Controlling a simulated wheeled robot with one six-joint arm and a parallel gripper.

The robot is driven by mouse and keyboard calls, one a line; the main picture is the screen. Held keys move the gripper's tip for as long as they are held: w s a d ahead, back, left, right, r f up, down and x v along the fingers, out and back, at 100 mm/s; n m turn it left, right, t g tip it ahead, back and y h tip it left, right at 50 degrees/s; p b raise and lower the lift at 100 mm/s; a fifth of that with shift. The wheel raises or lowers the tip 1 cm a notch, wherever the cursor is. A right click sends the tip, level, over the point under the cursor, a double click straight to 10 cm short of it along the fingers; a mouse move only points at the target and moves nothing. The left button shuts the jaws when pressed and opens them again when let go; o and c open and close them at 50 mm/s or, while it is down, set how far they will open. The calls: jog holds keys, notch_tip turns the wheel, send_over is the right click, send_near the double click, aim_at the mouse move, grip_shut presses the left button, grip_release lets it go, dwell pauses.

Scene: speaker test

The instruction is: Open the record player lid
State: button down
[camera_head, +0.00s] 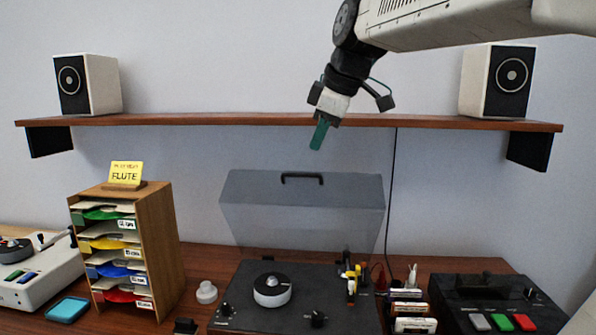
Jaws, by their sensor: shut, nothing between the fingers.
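The record player (260,310) is a dark unit at the front middle of the desk. Its clear grey lid (300,208) stands raised at the back, tilted up, with a black handle (302,176) on its top edge. The platter hub (272,290) and knobs on the deck are uncovered. My gripper (319,134) hangs above the lid, just in front of the shelf edge as seen here. Its green fingers point down, shut and empty, apart from the handle.
A wooden shelf (220,119) spans the wall with a left speaker (86,84) and a right speaker (497,80). A wooden record rack (158,240) with a yellow "FLUTE" card (126,172) stands left. A button box (495,308) sits right, beside small cases (409,310).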

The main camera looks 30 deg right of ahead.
notch_tip(320, 180, down, 2)
jog(key=w+t, duration=0.1)
jog(key=w, duration=0.1)
send_over(301, 200)
jog(key=f, duration=0.8)
jog(key=shift+s+a, duration=0.25)
jog(key=shift+s, duration=0.15)
jog(key=shift+w+d, duration=0.35)
jog(key=shift+w, duration=0.05)
